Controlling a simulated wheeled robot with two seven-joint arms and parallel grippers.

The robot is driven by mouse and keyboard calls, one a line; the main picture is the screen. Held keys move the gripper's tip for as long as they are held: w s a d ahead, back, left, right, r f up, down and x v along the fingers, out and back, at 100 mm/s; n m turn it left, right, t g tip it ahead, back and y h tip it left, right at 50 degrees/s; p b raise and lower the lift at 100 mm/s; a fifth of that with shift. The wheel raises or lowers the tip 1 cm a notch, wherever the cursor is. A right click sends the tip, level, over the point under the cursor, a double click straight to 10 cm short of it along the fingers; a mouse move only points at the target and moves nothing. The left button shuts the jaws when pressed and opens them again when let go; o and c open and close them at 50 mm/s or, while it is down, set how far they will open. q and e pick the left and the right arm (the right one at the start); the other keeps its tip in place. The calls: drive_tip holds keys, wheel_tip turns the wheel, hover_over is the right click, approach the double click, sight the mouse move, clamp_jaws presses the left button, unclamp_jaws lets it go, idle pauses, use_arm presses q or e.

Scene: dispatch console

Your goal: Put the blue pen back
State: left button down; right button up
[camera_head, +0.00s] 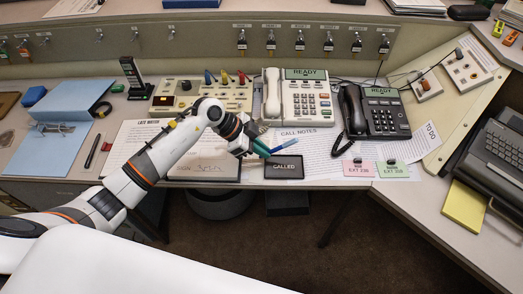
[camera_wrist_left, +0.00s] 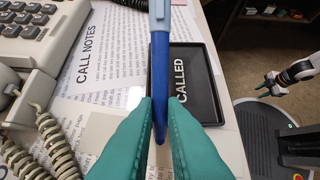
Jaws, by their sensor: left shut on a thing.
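My left gripper (camera_head: 262,148) is shut on the blue pen (camera_head: 286,145), just beyond the small black tray marked CALLED (camera_head: 284,178). In the left wrist view the blue pen (camera_wrist_left: 160,50) lies between the teal fingertips (camera_wrist_left: 160,115), its dark blue tapered end toward them and its light blue part at the top edge. The black tray (camera_wrist_left: 205,112) shows behind the pen there. I cannot tell the exact gap between pen and tray. My right gripper (camera_wrist_left: 266,82) is at the right of the left wrist view, empty, its teal fingertips apart.
The CALL NOTES sheet (camera_head: 318,150) lies around the tray. A white phone (camera_head: 305,103) and a black phone (camera_head: 383,112) stand behind. Pink (camera_head: 358,169) and green (camera_head: 392,171) cards lie right of the tray. A dark pen (camera_head: 92,151) lies at left. The desk's front edge is close.

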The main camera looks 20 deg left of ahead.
use_arm(q)
drive_tip(key=shift+f, duration=0.5)
drive_tip(key=c, duration=1.5)
unclamp_jaws()
drive_tip(key=shift+f, duration=0.1)
drive_tip(key=v, duration=1.2)
